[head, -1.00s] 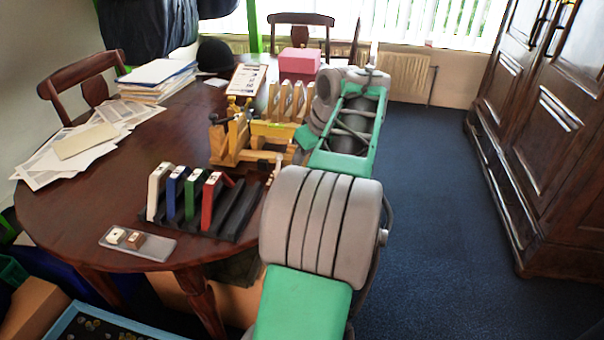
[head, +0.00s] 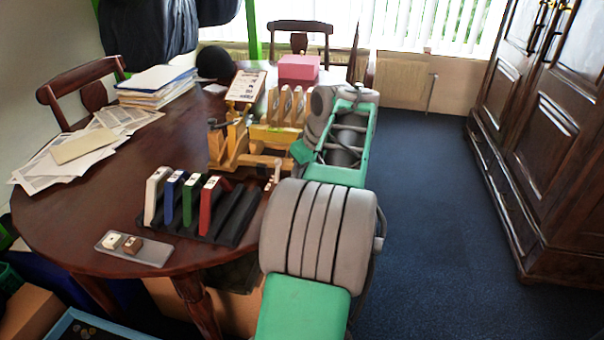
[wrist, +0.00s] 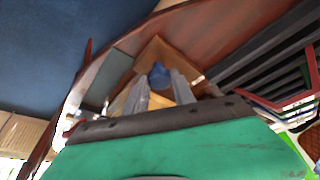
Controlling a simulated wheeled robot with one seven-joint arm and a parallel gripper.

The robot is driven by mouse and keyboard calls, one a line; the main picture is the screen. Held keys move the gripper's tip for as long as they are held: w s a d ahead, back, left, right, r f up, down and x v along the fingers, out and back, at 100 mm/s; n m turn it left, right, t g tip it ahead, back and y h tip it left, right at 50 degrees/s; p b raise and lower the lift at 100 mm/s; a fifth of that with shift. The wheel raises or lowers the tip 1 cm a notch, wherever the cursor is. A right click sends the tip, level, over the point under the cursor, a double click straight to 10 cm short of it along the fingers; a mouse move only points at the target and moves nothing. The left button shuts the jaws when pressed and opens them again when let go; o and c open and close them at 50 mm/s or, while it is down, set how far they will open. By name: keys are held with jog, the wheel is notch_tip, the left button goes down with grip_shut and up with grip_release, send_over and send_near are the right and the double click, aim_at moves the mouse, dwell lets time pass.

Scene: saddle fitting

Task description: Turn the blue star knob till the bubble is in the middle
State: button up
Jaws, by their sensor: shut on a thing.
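The blue star knob (wrist: 158,74) shows in the wrist view at the tips of my gripper (wrist: 160,86). The two grey fingers are shut on it, one on each side. A tan wooden part (wrist: 182,92) lies just around and behind the knob. In the head view the yellow wooden fixture (head: 232,146) stands on the table. My arm covers its right side, and the knob and my fingertips cannot be made out there. The bubble cannot be made out in either view.
A black rack (head: 228,222) with white, blue, green and red slabs stands nearer on the table (head: 90,210). A grey tray (head: 136,248) with two small blocks lies at the near edge. A printed card (head: 245,86) and a pink box (head: 298,67) stand behind the fixture.

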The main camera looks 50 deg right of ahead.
grip_shut()
jog(key=shift+f+m+b, duration=0.1)
jog(key=shift+m+b, duration=0.3)
jog(key=shift+b, duration=0.05)
jog(key=shift+m+h, duration=0.3)
jog(key=o, duration=0.9)
grip_release()
jog(key=shift+r, duration=0.2)
